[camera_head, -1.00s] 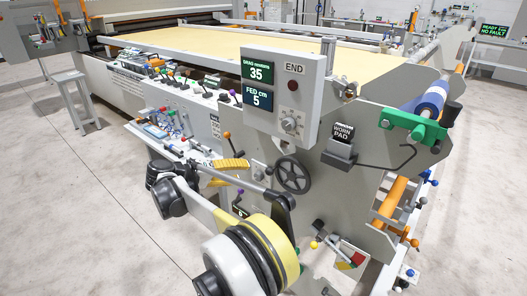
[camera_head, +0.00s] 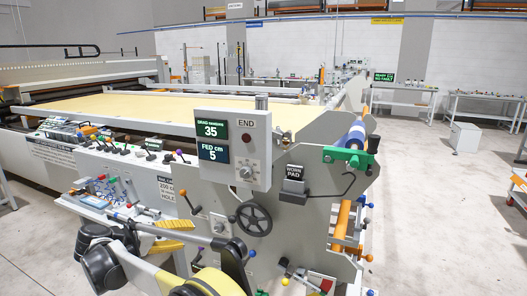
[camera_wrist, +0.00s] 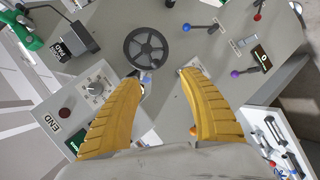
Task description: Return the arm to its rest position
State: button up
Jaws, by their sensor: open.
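My gripper (camera_wrist: 160,75) shows in the wrist view as two ribbed yellow fingers, spread apart with nothing between them. Beyond the fingertips is a dark spoked handwheel (camera_wrist: 147,48) on a grey panel. A gap to the wheel cannot be judged exactly. In the head view the yellow fingers of my gripper (camera_head: 170,235) are at the lower left of the handwheel (camera_head: 254,218). My arm is bent along the bottom of the head view, with its lower part cut off by the frame edge.
A control box (camera_head: 233,150) reading 35 and 5 stands above the handwheel. A black WORN PAD holder (camera_head: 293,192) and green bracket (camera_head: 347,157) sit to its right. Several coloured levers (camera_wrist: 205,28) lie near the gripper. Open floor (camera_head: 430,220) is at right.

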jog(key=s+d+r+g+y, duration=0.1)
jog(key=s+d+r, duration=0.15)
jog(key=d, duration=0.65)
jog(key=s+d+r+m+g+y, duration=0.1)
jog(key=d+r, duration=0.3)
jog(key=d, duration=0.5)
jog(key=s+d+r+g+y, duration=0.1)
jog(key=d+r, duration=0.3)
jog(key=d, duration=0.5)
jog(key=s+d+f+m+y, duration=0.2)
jog(key=s+d, duration=0.6)
jog(key=s, duration=0.5)
jog(key=s+d+f+m+y, duration=0.2)
jog(key=s+d, duration=0.5)
jog(key=s, duration=0.6)
notch_tip(320, 180, down, 3)
jog(key=shift+s+d+r+m+t+y, duration=0.1)
jog(key=shift+s+d+m+t+y, duration=0.25)
jog(key=shift+y, duration=0.45)
